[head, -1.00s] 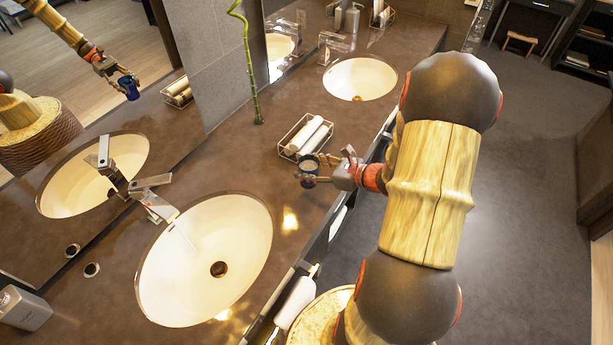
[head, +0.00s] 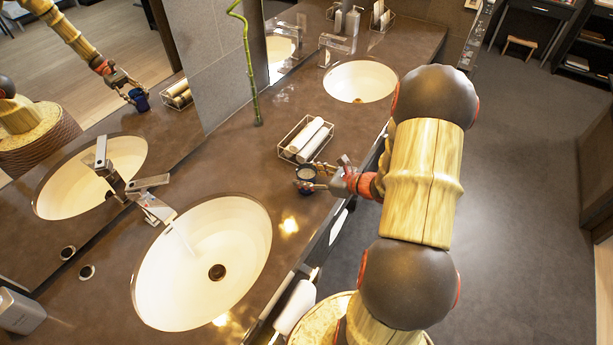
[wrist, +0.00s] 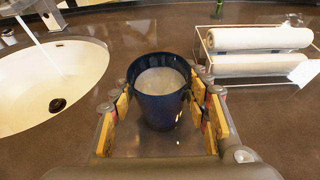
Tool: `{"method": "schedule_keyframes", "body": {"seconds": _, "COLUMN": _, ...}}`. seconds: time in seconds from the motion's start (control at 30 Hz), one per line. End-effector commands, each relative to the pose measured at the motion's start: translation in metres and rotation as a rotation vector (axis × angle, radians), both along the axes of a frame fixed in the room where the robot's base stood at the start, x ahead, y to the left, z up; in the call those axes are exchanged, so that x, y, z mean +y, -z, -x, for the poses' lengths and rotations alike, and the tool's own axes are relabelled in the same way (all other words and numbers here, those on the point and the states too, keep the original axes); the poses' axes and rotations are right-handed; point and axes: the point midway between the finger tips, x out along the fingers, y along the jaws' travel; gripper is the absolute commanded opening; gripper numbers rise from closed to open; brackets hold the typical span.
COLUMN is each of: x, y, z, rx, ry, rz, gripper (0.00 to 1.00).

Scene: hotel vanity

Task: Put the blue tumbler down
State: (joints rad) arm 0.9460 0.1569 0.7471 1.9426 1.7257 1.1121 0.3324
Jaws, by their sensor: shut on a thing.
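The blue tumbler (wrist: 160,104) is upright between the fingers of my gripper (wrist: 162,112) in the wrist view. Its open rim faces up, and its inside looks pale. My gripper is shut on it, with yellow finger pads at both sides. In the head view my gripper (head: 308,178) holds the tumbler (head: 306,173) over the brown counter (head: 255,165), close to its surface. The mirror also shows the tumbler low against the counter. I cannot tell for sure whether its base touches the counter.
A wire basket with rolled white towels (head: 305,138) stands just behind the tumbler. A near sink (head: 190,280) with a running faucet lies to the left, and another sink (head: 360,80) is farther back. A green bamboo stalk (head: 250,70) rises by the mirror. Counter around the tumbler is clear.

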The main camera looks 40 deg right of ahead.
Motion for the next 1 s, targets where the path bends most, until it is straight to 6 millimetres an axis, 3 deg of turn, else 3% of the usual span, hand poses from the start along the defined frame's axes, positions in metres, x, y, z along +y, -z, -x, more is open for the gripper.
{"method": "schedule_keyframes", "body": {"seconds": 0.33, "x": 0.0, "y": 0.0, "z": 0.0, "rx": 0.0, "ry": 0.0, "rz": 0.0, "gripper": 0.65}}
{"method": "schedule_keyframes", "body": {"seconds": 0.7, "x": 0.0, "y": -0.004, "z": 0.0, "rx": 0.0, "ry": 0.0, "rz": 0.0, "gripper": 0.65}}
{"method": "schedule_keyframes", "body": {"seconds": 1.0, "x": -0.018, "y": -0.024, "z": 0.044, "rx": -0.001, "ry": 0.006, "rz": 0.0, "gripper": 0.65}}
